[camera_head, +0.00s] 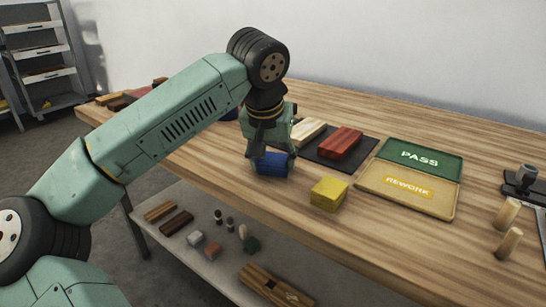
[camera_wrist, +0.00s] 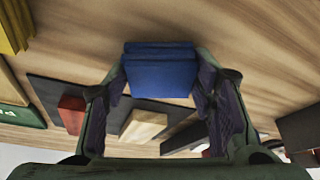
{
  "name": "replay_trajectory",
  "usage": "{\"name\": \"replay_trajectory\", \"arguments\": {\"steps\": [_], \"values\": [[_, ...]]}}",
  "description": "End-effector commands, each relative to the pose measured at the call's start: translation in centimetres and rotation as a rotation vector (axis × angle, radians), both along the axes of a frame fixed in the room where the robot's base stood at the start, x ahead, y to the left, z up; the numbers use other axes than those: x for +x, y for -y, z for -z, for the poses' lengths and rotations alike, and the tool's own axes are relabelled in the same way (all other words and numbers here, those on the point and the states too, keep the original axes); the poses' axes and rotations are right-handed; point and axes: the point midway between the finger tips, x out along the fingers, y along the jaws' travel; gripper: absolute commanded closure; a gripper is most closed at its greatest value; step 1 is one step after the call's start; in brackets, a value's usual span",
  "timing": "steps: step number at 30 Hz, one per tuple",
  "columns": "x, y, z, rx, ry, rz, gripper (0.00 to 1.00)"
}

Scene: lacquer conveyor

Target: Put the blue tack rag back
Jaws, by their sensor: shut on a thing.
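The blue tack rag (camera_head: 271,164) is a folded blue block between the fingers of my gripper (camera_head: 270,158), over the wooden table near its front edge. My gripper points down and is shut on the rag. In the wrist view the rag (camera_wrist: 160,72) sits between the two fingertips (camera_wrist: 160,80). I cannot tell whether its underside touches the table. A yellow folded block (camera_head: 329,194), like a second rag, lies on the table just right of the blue one.
A dark mat (camera_head: 328,160) behind holds a pale wood block (camera_head: 308,131) and a red one (camera_head: 340,142). Right of it is a tray with green PASS (camera_head: 419,157) and yellow REWORK (camera_head: 408,188) parts. Wooden pegs (camera_head: 508,213) stand far right. A lower shelf (camera_head: 190,250) holds small blocks.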

Motion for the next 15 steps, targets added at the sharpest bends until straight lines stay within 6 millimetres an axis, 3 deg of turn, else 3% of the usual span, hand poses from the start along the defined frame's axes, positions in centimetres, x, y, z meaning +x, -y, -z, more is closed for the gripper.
{"name": "replay_trajectory", "arguments": {"steps": [9, 15], "values": [[0.00, -0.01, 0.04, 0.000, 0.000, 0.000, 0.29], [-0.01, 0.00, 0.03, 0.000, 0.000, 0.000, 0.29]]}}
